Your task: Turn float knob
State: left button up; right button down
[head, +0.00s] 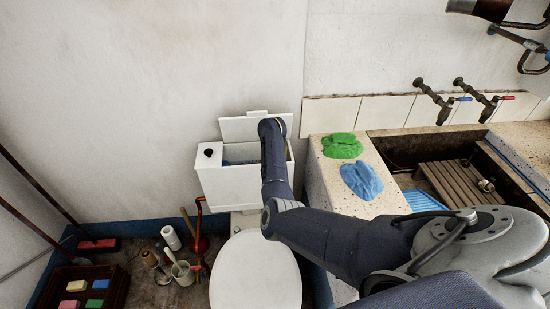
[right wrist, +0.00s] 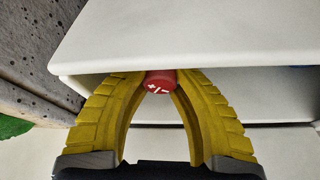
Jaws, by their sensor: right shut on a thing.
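The float knob (right wrist: 160,82) is small and red with white plus and minus marks on its face. It shows in the right wrist view, under the edge of a white panel. My right gripper (right wrist: 160,75) has ribbed yellow fingers that bow around the knob, and their tips are shut on its two sides. In the head view, the white toilet cistern (head: 225,186) is open at the top, with its lid (head: 238,130) behind it. My right arm reaches over the cistern; its gripper and the knob are hidden there. My left gripper is not in view.
A stone washtrough counter (head: 319,181) stands right of the cistern, with a green cloth (head: 342,146) and a blue cloth (head: 361,180) on it. The toilet seat lid (head: 255,275) is in front. Brushes and a plunger (head: 199,240) stand on the floor at left.

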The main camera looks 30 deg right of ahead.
jog(key=shift+w+r+m, duration=0.15)
jog(key=shift+m, duration=0.45)
jog(key=shift+d+h, duration=0.1)
jog(key=shift+h, duration=0.2)
jog(key=c, duration=1)
grip_release()
jog(key=shift+o, duration=0.2)
jog(key=v, duration=1.2)
jog(key=shift+w, duration=0.1)
jog(key=shift+c, duration=0.2)
